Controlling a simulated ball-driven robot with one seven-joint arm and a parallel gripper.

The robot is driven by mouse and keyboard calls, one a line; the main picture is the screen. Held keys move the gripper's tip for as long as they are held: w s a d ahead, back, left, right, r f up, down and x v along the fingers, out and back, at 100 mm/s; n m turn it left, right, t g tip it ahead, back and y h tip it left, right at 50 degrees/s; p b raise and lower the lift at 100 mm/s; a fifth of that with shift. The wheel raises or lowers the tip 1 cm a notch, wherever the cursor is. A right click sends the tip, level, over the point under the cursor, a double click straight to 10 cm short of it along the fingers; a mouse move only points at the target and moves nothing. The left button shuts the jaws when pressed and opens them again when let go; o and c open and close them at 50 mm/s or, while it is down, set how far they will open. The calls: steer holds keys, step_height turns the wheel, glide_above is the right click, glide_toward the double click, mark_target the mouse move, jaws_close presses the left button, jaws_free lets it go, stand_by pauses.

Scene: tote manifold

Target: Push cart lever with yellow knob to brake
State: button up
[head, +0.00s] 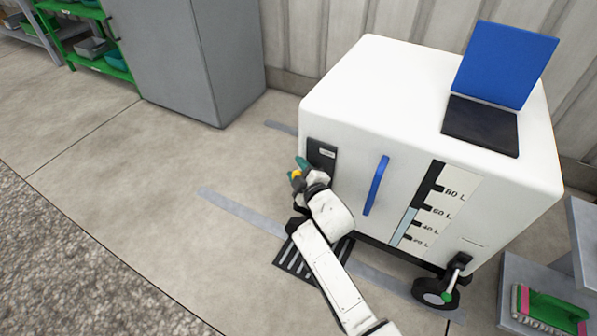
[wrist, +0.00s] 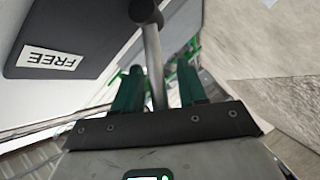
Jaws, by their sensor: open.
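The white cart (head: 385,100) stands right of centre in the head view, with a dark panel (head: 321,155) on its left end. A yellow spot, seemingly the yellow knob (head: 296,173), shows between the green fingertips of my gripper (head: 297,170) beside this panel. In the wrist view, a grey metal lever (wrist: 154,60) passes between the two open green fingers of my gripper (wrist: 158,80). A dark round end (wrist: 145,11) tops it; the yellow knob is not visible there. The dark plate in that view carries a FREE label (wrist: 49,57). Contact with the lever cannot be told.
The cart has a blue handle (head: 376,186), a level scale (head: 425,208) and a caster wheel (head: 436,293). A floor grate (head: 290,262) lies below my arm. A grey cabinet (head: 190,60) stands behind left. Open floor (head: 130,170) lies left; a grey shelf (head: 530,275) stands right.

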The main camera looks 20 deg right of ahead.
steer(key=shift+c, duration=0.4)
jaws_close()
